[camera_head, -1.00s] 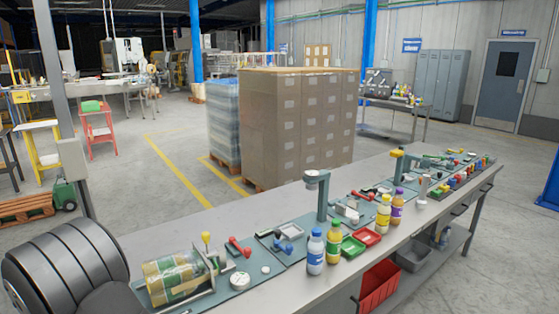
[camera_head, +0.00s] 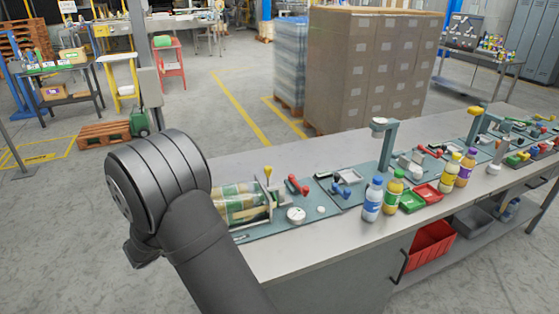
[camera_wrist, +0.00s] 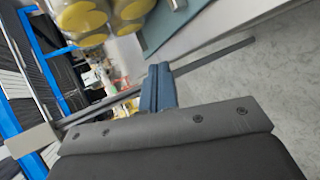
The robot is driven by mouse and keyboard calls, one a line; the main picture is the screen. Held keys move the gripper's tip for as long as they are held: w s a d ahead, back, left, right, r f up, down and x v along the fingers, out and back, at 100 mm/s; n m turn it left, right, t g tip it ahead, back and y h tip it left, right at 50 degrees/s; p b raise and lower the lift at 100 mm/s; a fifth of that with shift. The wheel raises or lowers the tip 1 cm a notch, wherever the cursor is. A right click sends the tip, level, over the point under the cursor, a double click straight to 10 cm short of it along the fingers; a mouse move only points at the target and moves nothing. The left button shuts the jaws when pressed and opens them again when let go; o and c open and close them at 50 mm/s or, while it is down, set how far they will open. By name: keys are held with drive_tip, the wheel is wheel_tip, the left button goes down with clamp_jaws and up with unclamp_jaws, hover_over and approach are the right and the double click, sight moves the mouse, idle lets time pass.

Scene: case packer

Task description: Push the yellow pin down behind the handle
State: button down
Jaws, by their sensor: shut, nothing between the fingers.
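The yellow pin (camera_head: 268,171) has a round yellow head and stands upright at the right end of a fixture on the bench, in the head view. Behind my arm, a clear-wrapped pack of green and yellow containers (camera_head: 240,203) lies in that fixture. A red-knobbed lever (camera_head: 297,185) is just right of the pin. I cannot tell for sure which part is the handle. My gripper (camera_wrist: 160,80) shows in the wrist view as blue-grey fingers, shut and empty. It is apart from the pin, off the bench's left end. Large yellow round ends (camera_wrist: 82,15) show near the wrist view's top.
A white round disc (camera_head: 296,215) lies right of the pack. Blue-handled parts (camera_head: 342,190), a grey post (camera_head: 384,145) and several bottles (camera_head: 373,199) stand further right along the bench (camera_head: 300,246).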

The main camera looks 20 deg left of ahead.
drive_tip(key=w+d+r+m+y, duration=0.4)
drive_tip(key=w+d+r+m, duration=0.2)
drive_tip(key=d+r, duration=0.4)
drive_tip(key=w+d+r+m+y, duration=0.5)
drive_tip(key=w+d+r, duration=0.4)
drive_tip(key=d, duration=0.6)
wheel_tip(320, 180, up, 2)
drive_tip(key=shift+d+r+m+g, duration=0.1)
drive_tip(key=shift+d+m+g, duration=0.25)
drive_tip(key=shift+m, duration=0.45)
drive_tip(key=shift+w+a, duration=0.15)
